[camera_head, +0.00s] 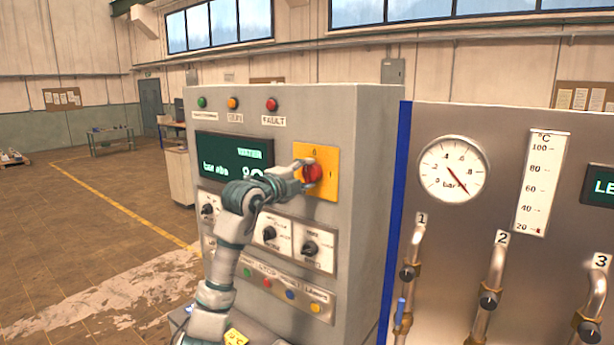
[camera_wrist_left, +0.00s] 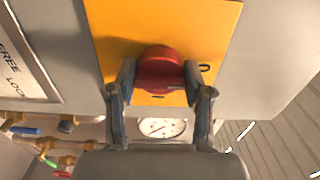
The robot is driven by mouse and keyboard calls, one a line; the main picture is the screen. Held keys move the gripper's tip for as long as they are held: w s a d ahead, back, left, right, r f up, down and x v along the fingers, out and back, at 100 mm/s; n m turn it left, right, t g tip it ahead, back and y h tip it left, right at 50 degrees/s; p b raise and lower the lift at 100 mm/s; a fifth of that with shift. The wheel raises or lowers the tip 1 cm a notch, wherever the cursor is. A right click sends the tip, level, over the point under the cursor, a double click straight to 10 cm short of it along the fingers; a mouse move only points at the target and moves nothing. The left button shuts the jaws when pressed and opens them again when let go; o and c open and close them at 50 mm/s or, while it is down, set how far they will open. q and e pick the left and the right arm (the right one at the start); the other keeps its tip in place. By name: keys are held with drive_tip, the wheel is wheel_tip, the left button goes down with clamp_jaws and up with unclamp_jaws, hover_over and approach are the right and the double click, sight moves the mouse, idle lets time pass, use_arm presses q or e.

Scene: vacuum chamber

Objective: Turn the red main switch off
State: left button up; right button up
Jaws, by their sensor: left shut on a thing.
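The red main switch (camera_head: 313,173) sits on a yellow plate (camera_head: 327,154) at the upper right of the grey cabinet's front. The plate carries a 0 above the knob and an I to its right. My left gripper (camera_head: 304,174) is at the switch, its fingers on either side of the knob. In the left wrist view, the red knob (camera_wrist_left: 160,72) is between the two fingertips (camera_wrist_left: 159,88), which are shut on it. The fingers partly cover the knob, and I cannot clearly tell which mark it points to. My right gripper is not in view.
The grey cabinet (camera_head: 366,200) also has a green display (camera_head: 234,164), black rotary knobs (camera_head: 310,248) and a row of coloured buttons (camera_head: 290,294) below. A gauge panel (camera_head: 490,200) with pipes stands to the right. Open floor (camera_head: 100,220) lies on the left.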

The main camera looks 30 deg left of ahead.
use_arm(q)
drive_tip(key=shift+a, duration=0.1)
drive_tip(key=o, duration=1.2)
drive_tip(key=shift+f, duration=0.1)
drive_tip(key=shift+c, duration=0.2)
drive_tip(key=shift+a, duration=0.2)
drive_tip(key=s+a, duration=0.1)
drive_tip(key=s, duration=1)
drive_tip(key=shift+s+a+f, duration=0.15)
drive_tip(key=shift+s+f, duration=0.05)
drive_tip(key=shift+s, duration=0.2)
